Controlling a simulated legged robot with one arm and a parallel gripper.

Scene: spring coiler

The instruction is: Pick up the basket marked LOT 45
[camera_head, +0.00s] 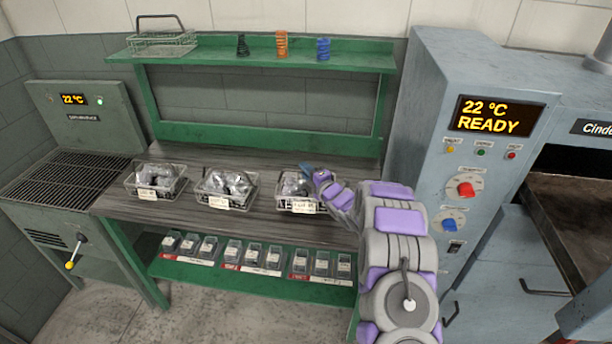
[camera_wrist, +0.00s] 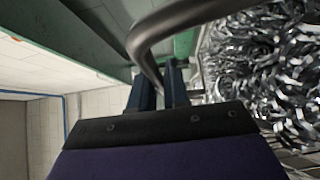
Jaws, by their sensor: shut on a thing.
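Three wire baskets of shiny metal coils stand in a row on the dark workbench top. The right basket (camera_head: 286,203) has a front tag whose small print seems to read LOT 45, but it is hard to make out. My gripper (camera_head: 310,171) is at the top of this basket. In the wrist view my gripper (camera_wrist: 158,76) is shut on the dark curved basket handle (camera_wrist: 183,19); the coils (camera_wrist: 265,70) lie to the right. The left basket (camera_head: 155,182) and the middle basket (camera_head: 227,188) also carry front tags, too small to read surely.
The workbench (camera_head: 250,226) has a green shelf (camera_head: 205,52) above, holding an empty wire basket (camera_head: 162,42) and three springs. Small bins (camera_head: 250,255) fill the lower shelf. A blue-grey oven (camera_head: 430,120) reading READY stands close on the right; a grated unit (camera_head: 65,180) is left.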

